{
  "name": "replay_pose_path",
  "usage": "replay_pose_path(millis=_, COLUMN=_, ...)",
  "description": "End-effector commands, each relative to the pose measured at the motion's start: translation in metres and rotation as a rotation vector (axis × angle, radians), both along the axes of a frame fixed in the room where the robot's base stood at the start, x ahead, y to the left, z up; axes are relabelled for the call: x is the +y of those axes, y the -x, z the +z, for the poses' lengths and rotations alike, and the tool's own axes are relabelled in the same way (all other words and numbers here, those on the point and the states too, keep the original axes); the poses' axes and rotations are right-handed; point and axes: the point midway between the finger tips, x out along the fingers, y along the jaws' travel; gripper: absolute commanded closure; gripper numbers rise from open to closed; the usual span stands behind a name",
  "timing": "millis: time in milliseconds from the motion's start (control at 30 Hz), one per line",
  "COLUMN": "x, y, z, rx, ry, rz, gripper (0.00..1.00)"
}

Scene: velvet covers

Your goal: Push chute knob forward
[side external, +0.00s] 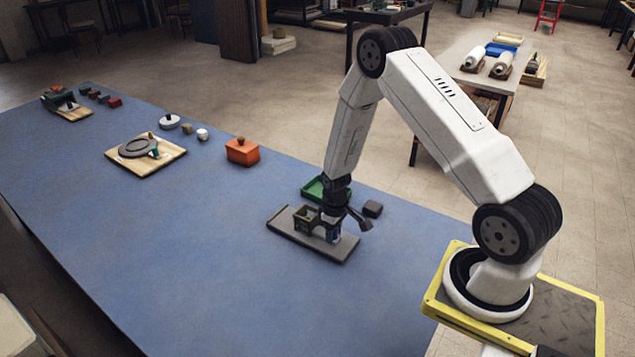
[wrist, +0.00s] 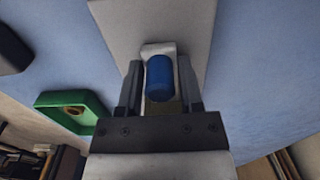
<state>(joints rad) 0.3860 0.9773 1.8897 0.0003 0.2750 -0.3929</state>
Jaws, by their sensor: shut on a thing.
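A grey board (side external: 285,222) lies on the blue table cover, and it also shows in the wrist view (wrist: 180,20). On it stands a small olive, box-like piece (side external: 304,214), which I take for the chute. In the wrist view a blue cylindrical knob (wrist: 159,78) sits at a pale block (wrist: 158,48) over the board. My gripper (wrist: 159,68) has one finger on each side of the blue knob and is shut on it. In the side view my gripper (side external: 333,230) is low over the board, and its fingers hide much of the knob.
A green tray (side external: 313,190) is just behind the board, and a dark block (side external: 372,208) is to its right. An orange lidded box (side external: 242,151) and a wooden board with a grey disc (side external: 137,147) stand farther left. The cover in front is clear.

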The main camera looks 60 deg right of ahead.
Motion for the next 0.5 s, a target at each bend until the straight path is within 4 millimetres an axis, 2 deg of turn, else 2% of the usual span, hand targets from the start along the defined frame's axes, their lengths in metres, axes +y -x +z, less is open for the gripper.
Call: replay_pose_path(millis=500, x=-0.001, y=-0.020, z=0.000, rx=-0.004, ry=0.002, rz=0.000, gripper=0.86)
